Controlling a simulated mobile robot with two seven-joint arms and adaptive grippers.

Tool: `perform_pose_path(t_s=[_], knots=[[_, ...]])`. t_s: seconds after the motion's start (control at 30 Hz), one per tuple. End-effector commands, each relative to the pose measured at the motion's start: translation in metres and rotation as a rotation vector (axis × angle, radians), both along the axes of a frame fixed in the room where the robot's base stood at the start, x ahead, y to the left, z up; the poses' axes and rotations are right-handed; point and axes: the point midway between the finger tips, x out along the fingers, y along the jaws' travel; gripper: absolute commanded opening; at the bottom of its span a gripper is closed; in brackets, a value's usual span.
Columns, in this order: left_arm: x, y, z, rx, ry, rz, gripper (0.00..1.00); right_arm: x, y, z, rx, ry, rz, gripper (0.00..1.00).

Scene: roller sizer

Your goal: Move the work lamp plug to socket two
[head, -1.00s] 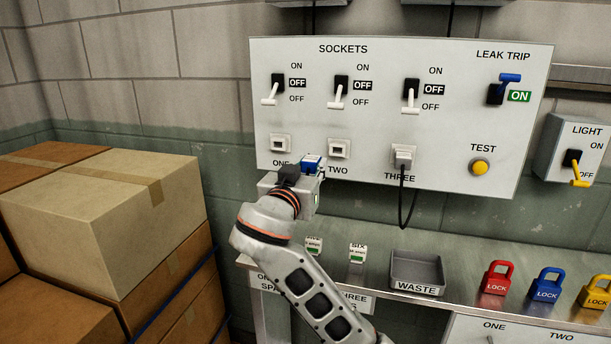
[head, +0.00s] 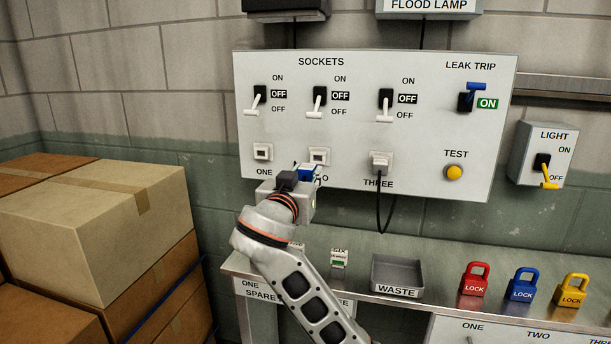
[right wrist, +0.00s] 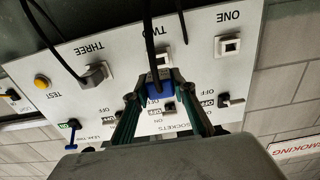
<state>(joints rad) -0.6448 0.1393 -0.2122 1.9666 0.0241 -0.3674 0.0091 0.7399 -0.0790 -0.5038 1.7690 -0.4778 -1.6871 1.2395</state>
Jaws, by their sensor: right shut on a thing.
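The work lamp plug is a blue plug (head: 307,174) in my right gripper (head: 303,176), just in front of the panel at the lower left of socket two (head: 319,155). The right wrist view shows the blue plug (right wrist: 159,91) between the two shut fingers (right wrist: 160,92), with a dark cable running up from it. Socket two's white frame is partly hidden behind the plug and cable there. I cannot tell whether the plug touches the socket. Socket two's switch (head: 318,103) is at OFF. My left gripper is not in view.
Socket one (head: 263,152) is empty. Socket three (head: 381,163) holds a plug with a hanging black cable. A waste tray (head: 397,276) and several padlocks stand on the shelf below. Cardboard boxes (head: 90,235) are stacked at left.

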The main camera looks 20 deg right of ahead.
Motion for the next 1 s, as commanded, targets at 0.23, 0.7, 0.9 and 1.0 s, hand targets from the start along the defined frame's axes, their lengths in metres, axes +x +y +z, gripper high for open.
perform_pose_path(t_s=[0.23,0.7,0.9,1.0], knots=[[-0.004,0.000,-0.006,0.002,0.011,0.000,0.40,0.018,-0.013,0.000,-0.001,0.001,-0.002,0.00],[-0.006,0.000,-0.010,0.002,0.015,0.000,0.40,0.042,-0.029,0.000,-0.001,-0.001,-0.002,0.00],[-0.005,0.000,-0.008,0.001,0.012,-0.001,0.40,0.044,-0.030,0.000,-0.001,0.000,-0.001,0.00],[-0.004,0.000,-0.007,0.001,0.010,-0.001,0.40,0.043,-0.029,0.000,-0.001,0.000,-0.001,0.00]])
